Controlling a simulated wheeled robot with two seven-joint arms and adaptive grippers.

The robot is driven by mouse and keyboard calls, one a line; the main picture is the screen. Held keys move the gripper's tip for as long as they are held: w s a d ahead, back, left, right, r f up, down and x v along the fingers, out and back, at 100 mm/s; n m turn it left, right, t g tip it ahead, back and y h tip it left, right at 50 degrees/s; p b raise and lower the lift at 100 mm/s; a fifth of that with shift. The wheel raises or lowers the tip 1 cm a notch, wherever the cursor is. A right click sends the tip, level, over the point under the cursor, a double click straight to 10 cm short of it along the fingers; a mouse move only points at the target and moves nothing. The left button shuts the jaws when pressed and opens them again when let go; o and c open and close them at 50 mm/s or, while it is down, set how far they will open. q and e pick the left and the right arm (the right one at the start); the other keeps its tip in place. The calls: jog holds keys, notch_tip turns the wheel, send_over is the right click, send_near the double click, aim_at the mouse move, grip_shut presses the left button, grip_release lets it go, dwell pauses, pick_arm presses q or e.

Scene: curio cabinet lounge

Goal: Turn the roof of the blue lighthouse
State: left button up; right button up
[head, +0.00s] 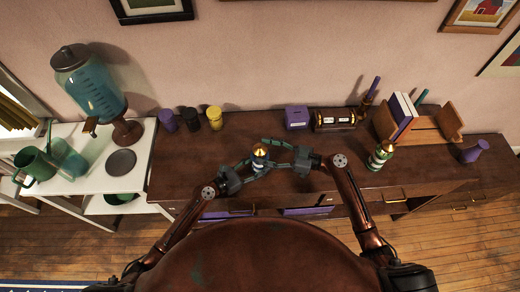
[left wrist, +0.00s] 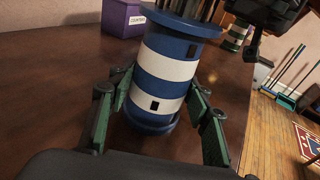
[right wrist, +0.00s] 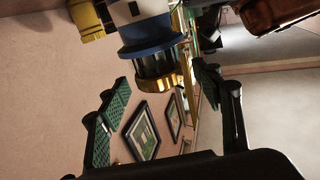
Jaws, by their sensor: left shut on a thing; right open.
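The blue lighthouse (head: 259,163) stands on the brown cabinet top, with its gold roof (head: 259,150) upward. In the left wrist view its blue-and-white striped body (left wrist: 164,72) is between the green pads of my left gripper (left wrist: 157,100), which is shut on it low down. My right gripper (head: 277,156) is at the height of the lighthouse's upper part, to its right. In the right wrist view the gold roof (right wrist: 163,83) lies between the spread fingers of my right gripper (right wrist: 165,90), which is open. A green-and-white lighthouse (head: 379,157) stands farther right.
A purple box (head: 297,117) and a dark brass-ended cylinder (head: 334,120) stand behind the lighthouse. Purple, black and yellow cups (head: 214,117) are at the back left.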

jog(key=shift+x, duration=1.1)
jog(key=shift+c, duration=0.4)
jog(key=c, duration=1.1)
